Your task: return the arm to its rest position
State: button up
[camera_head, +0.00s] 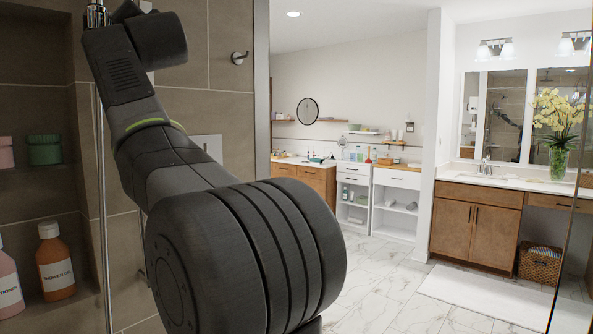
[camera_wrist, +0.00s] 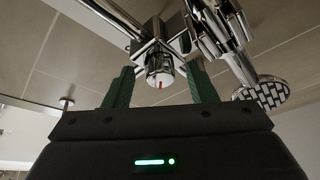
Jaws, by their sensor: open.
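My arm (camera_head: 215,220) fills the left of the head view, bent and reaching up to the top left. Its gripper end cannot be made out there. In the wrist view my gripper (camera_wrist: 160,84) shows two green fingers standing apart, open. A chrome shower knob (camera_wrist: 163,72) with a small red mark appears between the fingertips. I cannot tell how far beyond the fingertips it lies. Nothing is visibly held.
A shower rail (camera_head: 98,180) runs upright close beside my arm. A shower head (camera_wrist: 262,92) hangs right of the fingers. Wall niches at left hold a shower gel bottle (camera_head: 55,262) and a green jar (camera_head: 45,150). Marble floor (camera_head: 385,285) is open at right.

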jog(key=n+p, duration=0.1)
jog(key=p, duration=0.1)
jog(key=shift+r+n+y+p, duration=0.25)
jog(key=shift+n+y+p, duration=0.05)
jog(key=shift+n, duration=0.1)
jog(key=n+p, duration=0.1)
jog(key=p, duration=0.2)
jog(key=n+y+p, duration=0.1)
jog(key=p, duration=0.3)
jog(key=shift+w+d+g, duration=0.1)
jog(key=shift+w+g, duration=0.2)
jog(key=shift+g, duration=0.1)
jog(key=p, duration=0.1)
jog(key=n+p, duration=0.1)
jog(key=shift+s+f+n+y+p, duration=0.1)
jog(key=shift+f+n+y+p, duration=0.1)
jog(key=shift+n+y+p, duration=0.15)
jog(key=shift+d+f, duration=0.15)
jog(key=shift+f, duration=0.05)
